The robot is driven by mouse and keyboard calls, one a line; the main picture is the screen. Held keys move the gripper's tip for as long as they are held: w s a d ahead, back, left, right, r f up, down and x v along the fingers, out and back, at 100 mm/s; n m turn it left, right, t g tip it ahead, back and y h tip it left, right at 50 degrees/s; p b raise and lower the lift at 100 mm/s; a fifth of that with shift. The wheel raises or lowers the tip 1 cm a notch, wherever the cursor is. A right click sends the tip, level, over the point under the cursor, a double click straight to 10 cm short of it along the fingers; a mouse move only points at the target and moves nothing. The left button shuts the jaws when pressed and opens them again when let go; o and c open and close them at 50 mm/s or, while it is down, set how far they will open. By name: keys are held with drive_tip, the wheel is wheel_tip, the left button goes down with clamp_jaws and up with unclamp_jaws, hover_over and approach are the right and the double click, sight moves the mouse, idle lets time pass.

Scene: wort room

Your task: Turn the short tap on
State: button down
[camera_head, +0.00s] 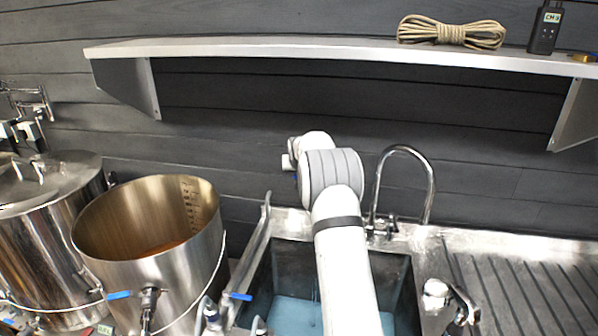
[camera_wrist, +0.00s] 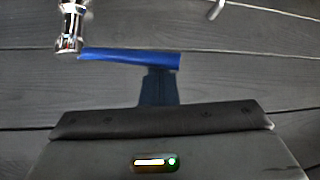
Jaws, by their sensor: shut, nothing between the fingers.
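In the wrist view, a chrome tap body (camera_wrist: 69,30) stands at the upper left. Its blue lever (camera_wrist: 125,56) reaches out level to the right. I take this to be the short tap; I cannot make it out in the head view, where my arm covers part of the wall behind the sink. My gripper (camera_wrist: 158,75) is shut and empty. Its fingertips overlap the right part of the lever in the picture; I cannot tell whether they touch it.
A tall gooseneck tap (camera_head: 430,180) stands behind the sink (camera_head: 408,300), right of my arm. A steel pot (camera_head: 170,275) and a lidded vessel (camera_head: 45,240) stand left. A shelf (camera_head: 330,48) with rope (camera_head: 450,32) and a handheld radio (camera_head: 544,28) runs above.

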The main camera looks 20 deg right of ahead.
drive_tip(key=s+b, duration=0.2)
drive_tip(key=b, duration=0.1)
drive_tip(key=shift+a+f, duration=0.1)
drive_tip(key=shift+a, duration=0.1)
idle(0.3)
